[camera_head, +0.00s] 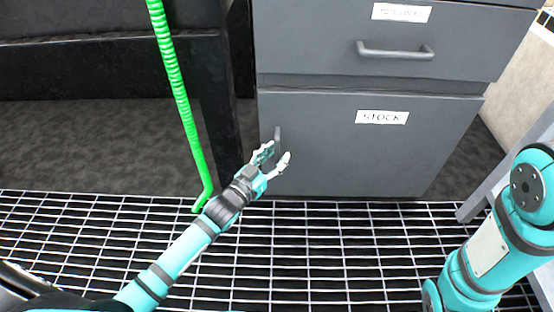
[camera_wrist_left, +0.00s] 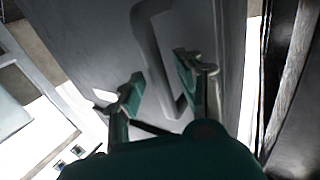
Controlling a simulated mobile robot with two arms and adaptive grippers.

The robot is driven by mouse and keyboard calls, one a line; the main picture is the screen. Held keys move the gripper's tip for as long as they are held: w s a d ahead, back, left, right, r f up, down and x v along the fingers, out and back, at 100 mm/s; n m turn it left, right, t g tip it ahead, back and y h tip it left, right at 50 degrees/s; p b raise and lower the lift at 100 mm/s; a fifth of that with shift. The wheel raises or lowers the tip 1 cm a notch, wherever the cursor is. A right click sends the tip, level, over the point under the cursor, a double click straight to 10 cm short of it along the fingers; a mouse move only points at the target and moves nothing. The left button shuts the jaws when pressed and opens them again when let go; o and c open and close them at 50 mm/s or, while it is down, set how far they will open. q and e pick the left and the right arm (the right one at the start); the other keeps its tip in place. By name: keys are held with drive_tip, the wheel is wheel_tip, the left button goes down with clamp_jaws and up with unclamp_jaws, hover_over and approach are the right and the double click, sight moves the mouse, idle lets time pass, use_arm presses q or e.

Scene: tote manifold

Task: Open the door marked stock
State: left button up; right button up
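The grey door (camera_head: 350,150) with a white STOCK label (camera_head: 382,117) is the lower front of the cabinet and looks closed. Its vertical grey handle (camera_head: 277,138) is near the door's left edge, and its lower part is hidden by my left gripper. My left gripper (camera_head: 273,157) is open at the handle. In the left wrist view the handle (camera_wrist_left: 150,50) runs between the two spread fingers (camera_wrist_left: 160,82), with gaps visible beside it. My right arm shows at the lower right of the head view, but its gripper is out of frame.
A drawer (camera_head: 330,35) with a horizontal handle (camera_head: 395,51) and a white label is above the door. A green ribbed hose (camera_head: 178,90) stands left of the cabinet. A metal grating (camera_head: 330,250) covers the floor in front. A grey post (camera_head: 500,185) stands at the right.

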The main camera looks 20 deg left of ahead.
use_arm(q)
drive_tip(key=shift+w+d, duration=0.15)
drive_tip(key=shift+w, duration=0.25)
drive_tip(key=shift+c, duration=0.2)
clamp_jaws()
